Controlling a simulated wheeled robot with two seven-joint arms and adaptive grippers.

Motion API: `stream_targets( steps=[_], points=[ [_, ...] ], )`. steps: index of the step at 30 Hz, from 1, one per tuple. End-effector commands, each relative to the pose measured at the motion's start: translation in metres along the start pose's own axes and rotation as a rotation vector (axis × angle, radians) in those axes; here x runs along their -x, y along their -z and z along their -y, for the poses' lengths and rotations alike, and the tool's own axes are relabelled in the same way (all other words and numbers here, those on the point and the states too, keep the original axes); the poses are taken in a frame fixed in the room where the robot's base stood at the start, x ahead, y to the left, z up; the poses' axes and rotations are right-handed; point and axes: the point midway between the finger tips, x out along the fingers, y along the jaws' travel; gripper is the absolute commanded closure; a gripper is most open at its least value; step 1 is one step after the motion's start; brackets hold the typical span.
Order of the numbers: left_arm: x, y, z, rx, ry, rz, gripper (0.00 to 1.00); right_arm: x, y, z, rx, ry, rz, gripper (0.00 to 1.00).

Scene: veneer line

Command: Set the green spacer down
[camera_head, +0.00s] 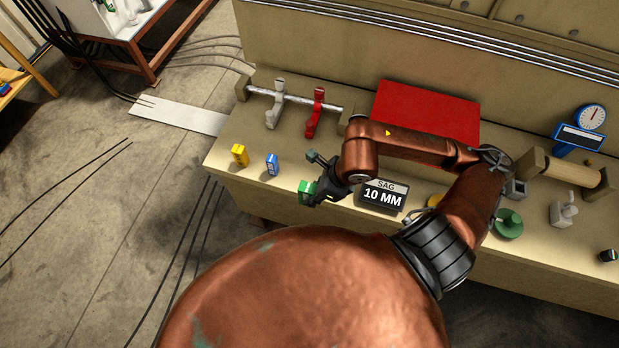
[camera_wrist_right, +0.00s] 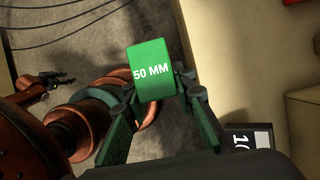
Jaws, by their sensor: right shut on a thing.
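The green spacer (camera_head: 306,190) is a small block held at the tips of my right gripper (camera_head: 312,178), near the bench's front edge. In the right wrist view the spacer (camera_wrist_right: 151,80) shows a "50 MM" label, and the right gripper (camera_wrist_right: 160,95) is shut on it. Floor shows behind the spacer there. I cannot tell its height over the bench or whether it touches the top. A yellow spacer (camera_head: 239,155) and a blue spacer (camera_head: 272,164) stand to its left on the bench (camera_head: 225,135). My left gripper does not show in the head view.
A "SAG 10 MM" display (camera_head: 384,196) stands just right of the gripper. Behind are a rod with a grey lever (camera_head: 274,106) and a red lever (camera_head: 315,112), and a red plate (camera_head: 440,108). A green round part (camera_head: 508,224) sits right. Bench top between blue spacer and levers is clear.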

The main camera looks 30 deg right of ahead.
Motion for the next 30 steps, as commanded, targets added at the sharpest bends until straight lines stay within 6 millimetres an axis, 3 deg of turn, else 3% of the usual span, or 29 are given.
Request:
stream_targets(
  steps=[1,10,19,24,30],
  points=[
    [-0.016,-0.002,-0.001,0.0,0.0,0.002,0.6,-0.009,0.001,0.004,0.001,0.002,0.003,1.0],
    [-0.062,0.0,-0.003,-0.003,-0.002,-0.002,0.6,-0.016,0.0,0.014,0.004,0.0,0.001,1.0],
    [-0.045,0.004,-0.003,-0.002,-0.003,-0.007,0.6,-0.044,-0.013,0.078,-0.004,-0.004,0.0,1.0],
    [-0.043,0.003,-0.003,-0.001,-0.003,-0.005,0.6,-0.076,-0.009,0.1,-0.001,-0.005,0.0,1.0],
    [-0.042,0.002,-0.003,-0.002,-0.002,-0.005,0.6,-0.095,-0.007,0.114,0.002,-0.003,0.001,1.0]
  ],
)
